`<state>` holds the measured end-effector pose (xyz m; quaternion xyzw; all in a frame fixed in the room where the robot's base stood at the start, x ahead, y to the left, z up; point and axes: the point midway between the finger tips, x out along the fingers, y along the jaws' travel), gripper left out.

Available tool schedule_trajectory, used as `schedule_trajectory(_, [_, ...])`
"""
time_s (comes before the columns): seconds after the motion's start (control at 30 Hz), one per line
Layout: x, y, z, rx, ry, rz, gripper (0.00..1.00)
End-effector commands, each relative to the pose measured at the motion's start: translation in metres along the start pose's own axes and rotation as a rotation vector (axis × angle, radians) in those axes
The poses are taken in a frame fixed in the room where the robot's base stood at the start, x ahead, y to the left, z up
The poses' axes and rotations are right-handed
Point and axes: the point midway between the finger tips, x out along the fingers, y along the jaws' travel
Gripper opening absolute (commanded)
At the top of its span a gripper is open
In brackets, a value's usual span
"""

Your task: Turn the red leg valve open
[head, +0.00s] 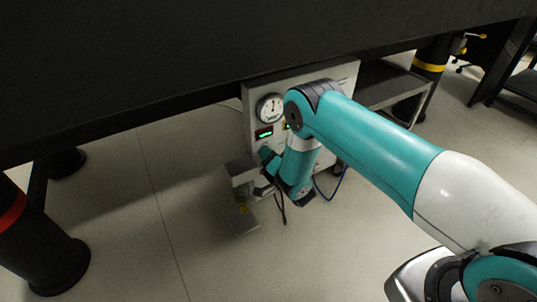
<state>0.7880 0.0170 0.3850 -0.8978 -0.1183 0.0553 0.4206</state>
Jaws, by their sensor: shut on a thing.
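The black table leg with a red band (12,212) stands at the left edge; no valve shows on the part of it in view. My gripper (264,187) is low in the middle of the head view, beside a small grey box (240,172) below the gauge panel. It is far to the right of the red-banded leg. My gripper is small, dark and partly hidden by my wrist. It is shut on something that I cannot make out.
A grey panel (257,88) with a round gauge (270,107) and green display hangs under the black tabletop (200,50). Cables hang near my wrist. A yellow-banded leg (430,64) with yellow fittings stands at the right. The floor (130,230) at left is clear.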

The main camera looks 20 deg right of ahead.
Motion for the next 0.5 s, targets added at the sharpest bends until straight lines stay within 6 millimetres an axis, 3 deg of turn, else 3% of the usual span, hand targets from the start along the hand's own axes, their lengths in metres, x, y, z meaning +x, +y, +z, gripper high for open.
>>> schedule_trajectory(0.37, [0.0002,0.0,0.0001,0.004,0.0,0.0,0.08])
schedule_trajectory(0.4, [0.0002,0.0,0.0001,0.004,0.0,0.0,0.39])
schedule_trajectory(0.5, [0.0001,0.0,0.0001,0.003,0.0,0.0,0.58])
